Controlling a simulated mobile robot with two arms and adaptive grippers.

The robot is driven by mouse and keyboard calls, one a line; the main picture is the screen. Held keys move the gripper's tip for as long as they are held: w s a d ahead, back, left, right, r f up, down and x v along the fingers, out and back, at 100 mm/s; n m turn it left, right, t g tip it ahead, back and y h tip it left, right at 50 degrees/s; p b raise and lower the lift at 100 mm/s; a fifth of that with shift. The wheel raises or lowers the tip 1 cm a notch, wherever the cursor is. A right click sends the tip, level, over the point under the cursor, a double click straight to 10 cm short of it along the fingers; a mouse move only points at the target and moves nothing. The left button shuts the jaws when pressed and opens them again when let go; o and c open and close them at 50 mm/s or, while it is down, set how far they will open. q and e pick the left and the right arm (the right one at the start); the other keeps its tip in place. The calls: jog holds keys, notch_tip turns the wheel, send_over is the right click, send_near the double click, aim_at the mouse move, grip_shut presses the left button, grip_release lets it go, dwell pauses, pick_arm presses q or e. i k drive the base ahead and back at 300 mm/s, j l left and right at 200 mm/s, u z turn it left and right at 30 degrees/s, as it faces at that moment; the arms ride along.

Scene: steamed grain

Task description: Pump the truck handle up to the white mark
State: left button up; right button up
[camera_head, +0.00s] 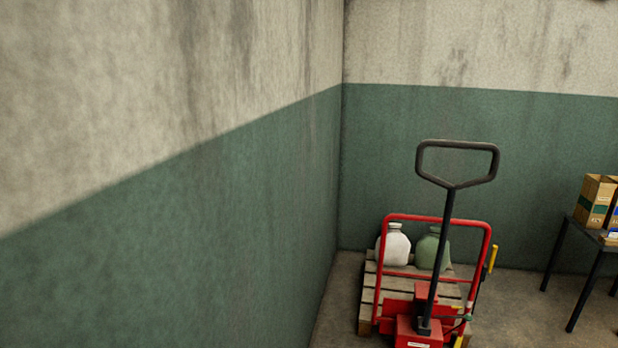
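In the head view a red truck (419,331) stands at the lower right, close to the corner of the room. Its black handle (447,217) rises nearly upright from the base, leaning slightly right, and ends in a loop grip (458,143). A red tubular frame (379,270) stands around and behind the handle shaft. A small yellow lever (493,258) is at the frame's right side. I cannot make out a white mark for the handle's height. Neither of my grippers shows in this view.
A wooden pallet (370,290) behind the frame carries a white sack-like container (398,248) and a green one (430,249). A dark table (573,240) with cardboard boxes (594,199) stands at the right edge. A wall (220,235) runs close along the left. Floor is clear between truck and table.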

aim_at(452, 188)
jog(key=i+l+u, duration=0.1)
jog(key=l, duration=0.25)
jog(key=i+l, duration=0.25)
jog(key=i+l+u, duration=0.15)
jog(key=l, duration=0.3)
